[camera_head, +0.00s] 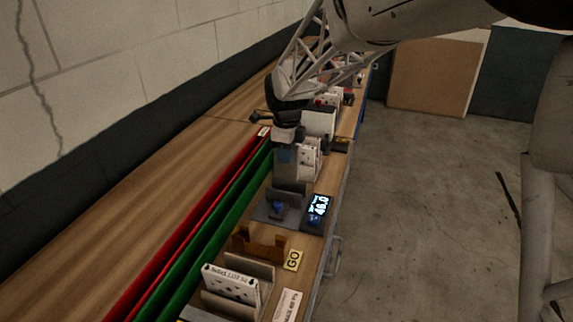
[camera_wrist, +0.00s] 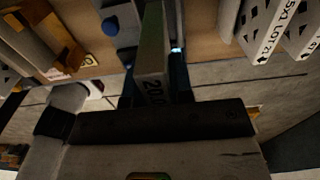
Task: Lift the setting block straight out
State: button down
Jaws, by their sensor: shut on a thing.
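The setting block is a grey slab marked "20.0" (camera_wrist: 152,62) in the wrist view. It stands between the two fingers of my gripper (camera_wrist: 155,88), which is shut on it. In the head view my gripper (camera_head: 286,152) points down over the bench, with the grey block (camera_head: 290,174) below it. The block's lower end is at the back of a dark grey gauge base (camera_head: 264,214) with a blue knob (camera_head: 278,208). I cannot tell whether the block touches the base. A lit digital display (camera_head: 318,206) stands to the right of it.
Nearer on the bench are a brown holder (camera_head: 260,240), a yellow GO label (camera_head: 293,260) and a white boxed filter (camera_head: 231,285) in a grey rack. Green (camera_head: 205,235) and red (camera_head: 190,232) rails run along the left. White boxes stand behind my gripper.

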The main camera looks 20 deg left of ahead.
jog(key=shift+r, duration=1)
